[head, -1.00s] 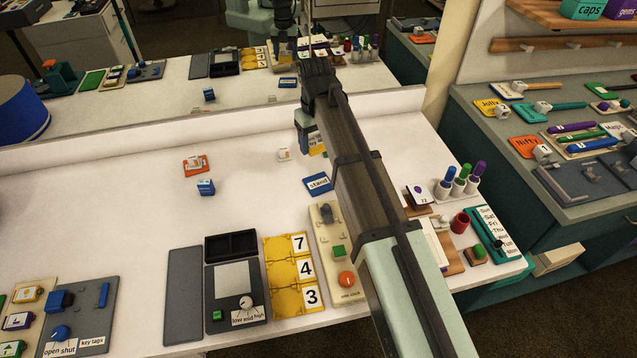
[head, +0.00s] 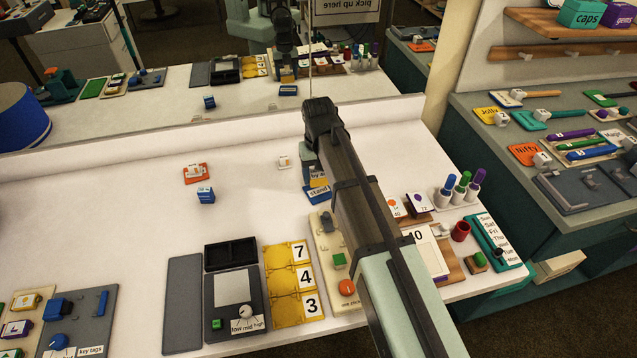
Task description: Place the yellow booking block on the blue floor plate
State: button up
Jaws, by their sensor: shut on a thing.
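The yellow booking block (head: 319,181), with partly hidden lettering, is at my gripper (head: 311,178), which is shut on it. My arm covers the block's right side and much of the gripper, so the fingertips are hard to make out. The blue floor plate (head: 316,195), marked "stand", lies on the white counter. The block appears directly over the plate's far part and hides it. I cannot tell whether the block touches the plate or is slightly above it.
A small white block (head: 284,162) stands left of my gripper. Farther left are an orange plate (head: 195,174) with a block and a blue block (head: 205,195). A beige panel (head: 325,240) with knobs lies in front. The counter's middle left is clear.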

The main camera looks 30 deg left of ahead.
aim_at(319, 183)
jog(key=shift+f, duration=1.9)
jog(key=shift+f, duration=0.1)
jog(key=o, duration=1.1)
jog(key=shift+c, duration=0.2)
notch_tip(319, 183, up, 12)
jog(key=shift+r, duration=0.1)
